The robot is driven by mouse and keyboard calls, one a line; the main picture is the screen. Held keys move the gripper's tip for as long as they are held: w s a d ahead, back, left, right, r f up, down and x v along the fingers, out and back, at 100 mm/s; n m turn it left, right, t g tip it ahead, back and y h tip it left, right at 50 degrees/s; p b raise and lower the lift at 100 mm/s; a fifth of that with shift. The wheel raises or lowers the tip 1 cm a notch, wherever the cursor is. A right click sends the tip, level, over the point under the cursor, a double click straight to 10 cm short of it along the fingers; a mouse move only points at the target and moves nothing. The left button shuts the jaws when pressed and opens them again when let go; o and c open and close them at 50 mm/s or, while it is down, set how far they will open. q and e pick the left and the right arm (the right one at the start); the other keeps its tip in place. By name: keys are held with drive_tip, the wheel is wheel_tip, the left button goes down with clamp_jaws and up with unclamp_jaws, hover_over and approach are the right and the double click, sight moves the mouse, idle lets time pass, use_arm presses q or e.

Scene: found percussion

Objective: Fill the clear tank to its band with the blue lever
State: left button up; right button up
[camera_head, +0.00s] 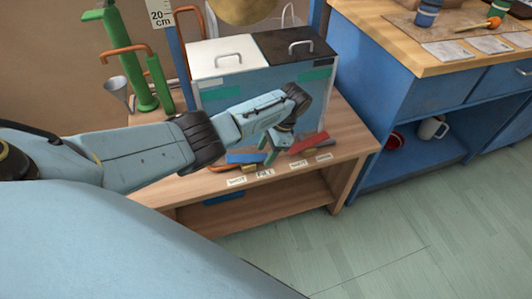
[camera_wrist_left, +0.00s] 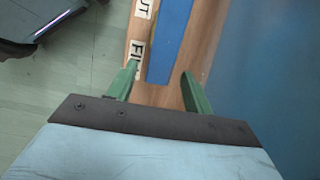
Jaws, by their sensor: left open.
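A two-part tank box (camera_head: 225,112) with a white lid (camera_head: 214,56) and a black lid (camera_head: 292,44) stands on a wooden bench; green bands show on its front. I cannot tell the water level. The blue lever (camera_head: 243,157) lies in front of it, by the FILL label (camera_head: 265,174). My left gripper (camera_head: 268,150) is open above the lever. In the left wrist view, the blue lever (camera_wrist_left: 168,40) runs into the gap between the green fingers (camera_wrist_left: 158,82), nearer the left one, with no grip on it. My right gripper is out of view.
A red lever (camera_head: 309,143) lies just right of the left gripper. A green pump (camera_head: 158,82) and a grey funnel (camera_head: 117,90) stand at the bench's left. A blue workbench (camera_head: 385,85) with a mug (camera_head: 432,128) stands at the right. Open floor lies in front.

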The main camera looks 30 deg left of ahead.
use_arm(q)
drive_tip(key=shift+f, duration=0.15)
drive_tip(key=c, duration=1)
drive_tip(key=shift+s, duration=0.1)
